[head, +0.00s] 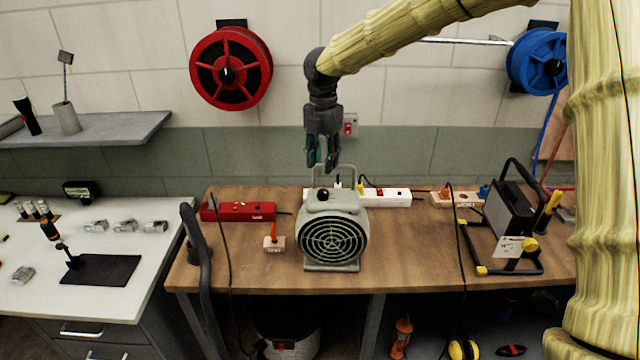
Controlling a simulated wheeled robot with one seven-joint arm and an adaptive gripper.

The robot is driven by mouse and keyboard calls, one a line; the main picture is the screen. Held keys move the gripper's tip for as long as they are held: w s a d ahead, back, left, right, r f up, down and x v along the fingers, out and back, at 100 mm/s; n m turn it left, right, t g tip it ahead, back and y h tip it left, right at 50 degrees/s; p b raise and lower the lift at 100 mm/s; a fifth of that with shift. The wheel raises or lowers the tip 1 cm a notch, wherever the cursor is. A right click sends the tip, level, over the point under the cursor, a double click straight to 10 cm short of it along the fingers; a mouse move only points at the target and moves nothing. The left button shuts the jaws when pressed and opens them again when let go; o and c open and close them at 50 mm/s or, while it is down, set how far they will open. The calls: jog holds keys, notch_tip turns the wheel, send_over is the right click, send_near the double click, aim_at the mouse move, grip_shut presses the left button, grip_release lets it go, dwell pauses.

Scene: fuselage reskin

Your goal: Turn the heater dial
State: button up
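The heater (332,241) is a grey-green box with a round dark front grille, standing upright on the wooden bench. A black round dial (323,195) sits on its top, and a thin handle arches at the back of the top. My gripper (320,168) points down above the heater, a little above the dial in the picture and apart from it as far as I can tell. The gripper is seen from the side and is small and dark, so the gap between its fingers is unclear. Nothing shows held in it.
A red power strip (238,211) and a small block with an orange plug (274,241) lie left of the heater. A white power strip (385,197) lies behind it. A black work light (508,220) stands at right. The bench front (410,268) is mostly clear.

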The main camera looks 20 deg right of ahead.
aim_at(323, 191)
notch_tip(323, 191, down, 8)
jog(key=p, duration=0.3)
jog(key=shift+d+r, duration=0.1)
jog(key=shift+r, duration=0.1)
jog(key=shift+s+f, duration=0.15)
jog(key=shift+f, duration=0.3)
jog(key=shift+w+f, duration=0.2)
jog(key=shift+f, duration=0.25)
jog(key=shift+s+r, duration=0.1)
jog(key=shift+s, duration=0.05)
jog(key=shift+c, duration=1)
grip_shut()
